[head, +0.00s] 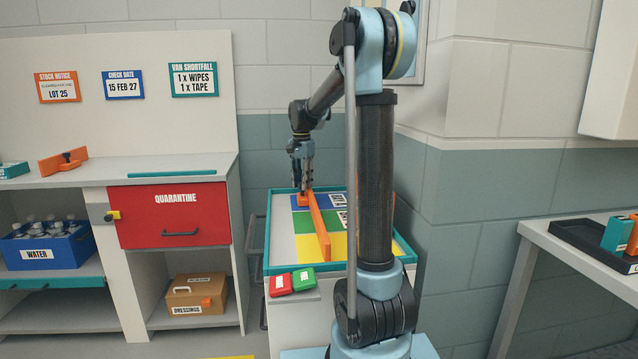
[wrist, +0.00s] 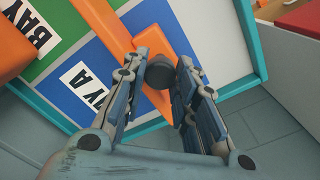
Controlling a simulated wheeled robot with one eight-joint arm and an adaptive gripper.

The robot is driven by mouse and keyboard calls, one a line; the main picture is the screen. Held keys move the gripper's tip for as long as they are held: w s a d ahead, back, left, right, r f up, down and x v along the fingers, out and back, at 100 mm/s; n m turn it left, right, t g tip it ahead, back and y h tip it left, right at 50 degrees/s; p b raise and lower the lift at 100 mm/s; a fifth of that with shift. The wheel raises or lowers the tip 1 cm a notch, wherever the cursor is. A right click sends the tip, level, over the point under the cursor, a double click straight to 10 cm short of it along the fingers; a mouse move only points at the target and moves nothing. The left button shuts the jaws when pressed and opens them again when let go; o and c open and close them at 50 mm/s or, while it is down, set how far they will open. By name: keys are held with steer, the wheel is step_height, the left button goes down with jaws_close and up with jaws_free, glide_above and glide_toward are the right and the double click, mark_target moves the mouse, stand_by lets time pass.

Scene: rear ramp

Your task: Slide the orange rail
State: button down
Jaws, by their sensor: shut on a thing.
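The orange rail (head: 319,228) stands on edge across a teal-rimmed cart top (head: 267,262) with blue, green and yellow panels. My gripper (head: 304,176) points down at the rail's far end. In the wrist view the orange rail (wrist: 116,33) runs under my fingers. A dark round knob (wrist: 160,72) on it sits between the fingers of my gripper (wrist: 164,62), which is shut on it. The finger contact is partly hidden. "BAY A" shows on a white label (wrist: 88,86) beside the rail.
A red box (head: 280,285) and a green box (head: 303,280) sit at the cart's near edge. A counter with a red QUARANTINE drawer (head: 173,214) stands left, with another orange piece (head: 63,161) on top. A table with a black tray (head: 590,238) stands right.

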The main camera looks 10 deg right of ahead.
steer(key=a, duration=0.9)
steer(key=shift+a, duration=0.25)
steer(key=shift+w, duration=0.1)
steer(key=c, duration=1.2)
jaws_free()
steer(key=shift+a, duration=0.15)
steer(key=shift+c, duration=0.2)
steer(key=shift+r, duration=0.1)
steer(key=shift+r, duration=0.25)
step_height(320, 180, up, 11)
steer(key=shift+r, duration=0.15)
